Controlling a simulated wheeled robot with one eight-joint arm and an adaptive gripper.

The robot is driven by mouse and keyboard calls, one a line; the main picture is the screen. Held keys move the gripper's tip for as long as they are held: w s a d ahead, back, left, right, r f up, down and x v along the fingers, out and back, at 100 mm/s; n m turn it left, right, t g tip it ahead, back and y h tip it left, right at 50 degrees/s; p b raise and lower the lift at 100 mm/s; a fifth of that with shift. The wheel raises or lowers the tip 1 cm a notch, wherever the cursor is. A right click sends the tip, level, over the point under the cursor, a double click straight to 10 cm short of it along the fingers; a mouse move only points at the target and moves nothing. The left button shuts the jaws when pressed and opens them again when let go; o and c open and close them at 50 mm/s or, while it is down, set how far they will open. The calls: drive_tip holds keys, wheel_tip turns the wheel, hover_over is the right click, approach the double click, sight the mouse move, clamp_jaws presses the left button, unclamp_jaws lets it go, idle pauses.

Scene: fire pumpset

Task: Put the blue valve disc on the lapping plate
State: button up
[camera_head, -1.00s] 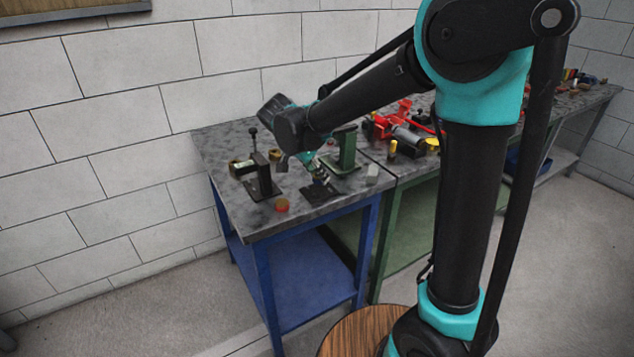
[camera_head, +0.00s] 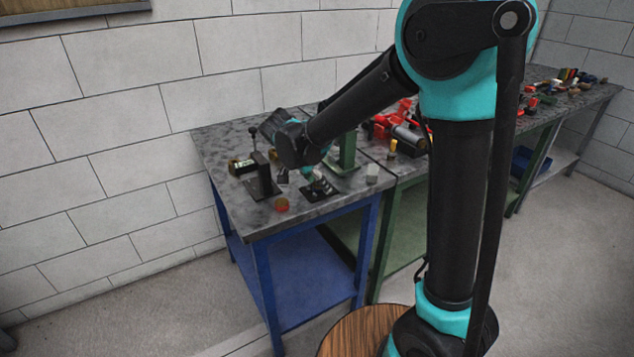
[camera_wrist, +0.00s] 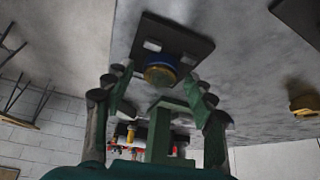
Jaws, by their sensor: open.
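A round piece with a blue rim and a brass-coloured face, apparently the blue valve disc (camera_wrist: 160,72), shows in the wrist view at a dark rectangular plate (camera_wrist: 180,38) with pale blocks. The plate is also in the head view (camera_head: 320,192), near the front of the blue-legged table. My gripper (camera_wrist: 155,80) is open, its fingers to either side of the disc in the picture; I cannot tell whether they touch it. In the head view my gripper (camera_head: 311,178) is low over that plate, and my wrist partly hides it. I cannot tell which piece is the lapping plate.
A dark upright fixture (camera_head: 262,178) stands left of my gripper, and a green stand (camera_head: 348,152) close on its right. A red-and-amber round piece (camera_head: 282,205) lies near the table's front edge. A pale block (camera_head: 372,172) is at the right. The front-left tabletop is clear.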

drive_tip(key=shift+r, duration=0.1)
drive_tip(key=v, duration=1.2)
drive_tip(key=s+d+f+n+g+y, duration=0.15)
drive_tip(key=d+f, duration=0.25)
drive_tip(key=d, duration=0.4)
drive_tip(key=s+d+f+n+y, duration=0.15)
drive_tip(key=d+f, duration=0.25)
drive_tip(key=d, duration=0.5)
drive_tip(key=s+d+f+n+t+y, duration=0.1)
drive_tip(key=s+d+f+n, duration=0.4)
drive_tip(key=s+d+f, duration=0.5)
drive_tip(key=shift+s+d+n, duration=0.4)
drive_tip(key=shift+s+d, duration=0.3)
drive_tip(key=shift+s, duration=0.2)
